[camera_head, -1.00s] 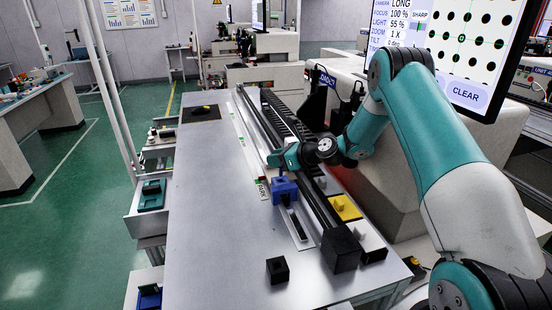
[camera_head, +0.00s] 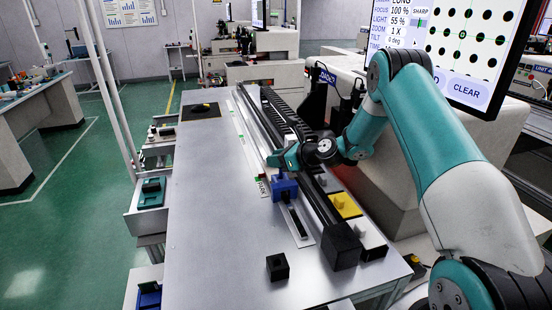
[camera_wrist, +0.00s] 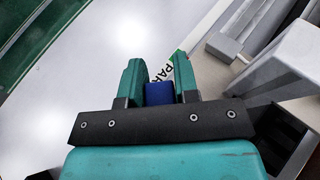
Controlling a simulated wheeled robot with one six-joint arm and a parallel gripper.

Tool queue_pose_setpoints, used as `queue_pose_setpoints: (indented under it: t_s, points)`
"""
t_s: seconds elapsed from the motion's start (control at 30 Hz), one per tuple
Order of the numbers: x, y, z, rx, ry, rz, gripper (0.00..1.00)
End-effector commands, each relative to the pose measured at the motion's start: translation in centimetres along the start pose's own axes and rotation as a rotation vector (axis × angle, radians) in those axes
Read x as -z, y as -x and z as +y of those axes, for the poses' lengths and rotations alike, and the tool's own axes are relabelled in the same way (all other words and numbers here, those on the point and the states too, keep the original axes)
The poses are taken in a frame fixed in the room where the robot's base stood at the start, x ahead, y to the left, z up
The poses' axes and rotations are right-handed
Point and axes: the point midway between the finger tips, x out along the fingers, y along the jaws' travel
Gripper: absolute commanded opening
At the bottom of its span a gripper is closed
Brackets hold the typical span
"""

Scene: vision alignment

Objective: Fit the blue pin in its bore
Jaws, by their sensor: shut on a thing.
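My gripper (camera_head: 281,162) is low over the long metal table, beside the dark rail. In the wrist view my gripper (camera_wrist: 159,88) has its two green fingers shut on a blue piece (camera_wrist: 158,93), which I take for the blue pin. In the head view a blue block (camera_head: 284,188) stands directly below the fingers, at the near end of the printed strip. I cannot tell pin from block there, nor whether they touch. The bore is not visible.
A yellow block (camera_head: 344,206) and a grey block lie right of the rail. A large black block (camera_head: 341,246) stands at the rail's near end, and a small black block (camera_head: 277,267) stands on the table.

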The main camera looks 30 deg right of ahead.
Motion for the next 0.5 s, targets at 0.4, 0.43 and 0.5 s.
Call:
queue_pose_setpoints:
  t_s: [0.4, 0.43, 0.5]
  points:
    - [1.1, -0.4, 0.0, 0.000, 0.000, 0.000, 0.04]
    - [1.1, -0.5, 0.0, 0.000, 0.000, 0.000, 0.04]
    - [1.3, -0.5, 0.0, 0.000, 0.000, 0.000, 0.04]
